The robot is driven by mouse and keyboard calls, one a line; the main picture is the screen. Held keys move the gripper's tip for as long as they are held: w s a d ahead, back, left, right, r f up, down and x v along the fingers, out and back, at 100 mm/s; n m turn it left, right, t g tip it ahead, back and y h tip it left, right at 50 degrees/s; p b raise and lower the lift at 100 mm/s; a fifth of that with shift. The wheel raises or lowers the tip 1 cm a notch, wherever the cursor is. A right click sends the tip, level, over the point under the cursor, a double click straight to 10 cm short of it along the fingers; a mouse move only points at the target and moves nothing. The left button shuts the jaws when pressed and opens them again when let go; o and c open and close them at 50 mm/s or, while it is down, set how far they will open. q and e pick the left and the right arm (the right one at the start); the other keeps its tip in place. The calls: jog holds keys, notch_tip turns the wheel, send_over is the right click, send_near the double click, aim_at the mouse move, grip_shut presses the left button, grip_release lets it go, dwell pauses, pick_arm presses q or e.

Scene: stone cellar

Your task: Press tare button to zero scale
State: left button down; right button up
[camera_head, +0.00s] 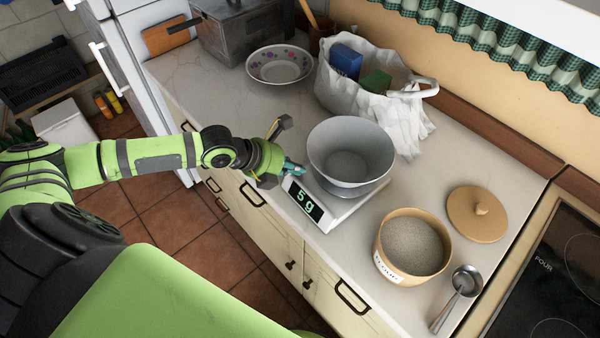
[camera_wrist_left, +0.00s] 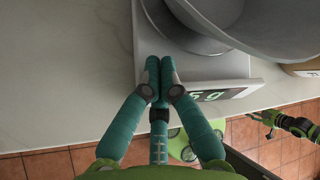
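The white kitchen scale (camera_head: 343,212) stands at the counter's front edge, its dark display (camera_head: 303,201) reading "5 g" in green. An empty-looking grey bowl (camera_head: 350,158) sits on it. My left gripper (camera_head: 291,168) is at the scale's left front corner, beside the display. In the left wrist view its teal fingertips (camera_wrist_left: 160,70) are together with nothing seen between them, over the scale's housing (camera_wrist_left: 148,40). I cannot tell whether they touch it. No tare button is visible. My right gripper (camera_wrist_left: 264,119) shows small at the right of the left wrist view, away from the scale; its opening is unclear.
A flour tub (camera_head: 412,246), its wooden lid (camera_head: 477,213) and a metal scoop (camera_head: 460,297) lie right of the scale. A white bag (camera_head: 385,105) stands behind the bowl. A patterned dish (camera_head: 280,66) is farther back. Clear counter lies left of the scale.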

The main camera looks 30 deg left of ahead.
pick_arm(q)
jog(key=shift+w+d+r+p, duration=0.1)
jog(key=shift+r+p, duration=2.05)
jog(key=shift+r, duration=0.55)
jog(key=shift+f, duration=0.1)
